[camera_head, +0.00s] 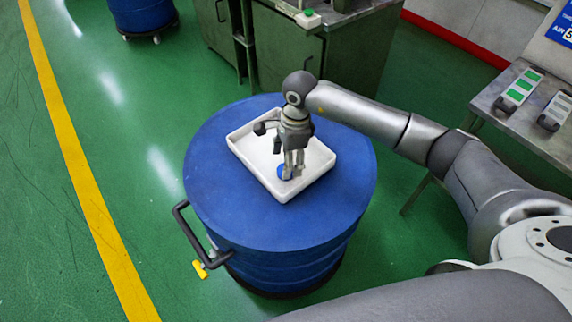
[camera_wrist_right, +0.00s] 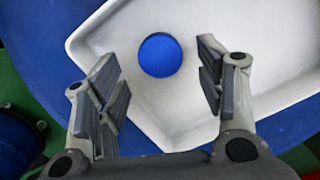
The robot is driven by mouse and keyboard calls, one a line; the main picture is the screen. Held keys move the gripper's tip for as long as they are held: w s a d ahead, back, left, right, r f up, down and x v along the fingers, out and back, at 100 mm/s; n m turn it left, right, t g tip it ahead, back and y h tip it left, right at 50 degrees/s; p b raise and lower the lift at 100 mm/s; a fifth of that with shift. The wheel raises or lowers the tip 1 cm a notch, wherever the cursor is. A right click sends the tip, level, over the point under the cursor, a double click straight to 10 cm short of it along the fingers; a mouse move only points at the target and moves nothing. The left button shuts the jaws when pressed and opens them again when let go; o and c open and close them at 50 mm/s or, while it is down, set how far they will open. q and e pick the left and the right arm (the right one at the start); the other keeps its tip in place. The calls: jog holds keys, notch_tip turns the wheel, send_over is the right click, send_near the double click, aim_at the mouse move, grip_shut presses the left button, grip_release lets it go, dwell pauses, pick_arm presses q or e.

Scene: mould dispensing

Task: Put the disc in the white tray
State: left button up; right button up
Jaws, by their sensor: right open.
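The white tray (camera_head: 318,158) rests on top of the blue drum (camera_head: 225,205). A round blue disc (camera_wrist_right: 160,55) lies on the tray's floor near one corner in the right wrist view. In the head view a bit of the disc (camera_head: 283,173) shows beside the fingertips. My right gripper (camera_head: 292,173) points down over the tray. In the right wrist view its fingers (camera_wrist_right: 158,62) are spread, one on each side of the disc, with clear space between each finger and the disc. My left gripper is out of view.
The drum has a black handle (camera_head: 180,218) and a yellow tap (camera_head: 200,269) on its side. A metal table (camera_head: 497,100) with several small devices stands at the right. Green cabinets (camera_head: 285,60) stand behind. Open green floor lies to the left.

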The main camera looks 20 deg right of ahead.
notch_tip(320, 180, up, 9)
jog(key=d+b, duration=0.1)
jog(key=shift+s+f, duration=0.1)
dwell(0.6)
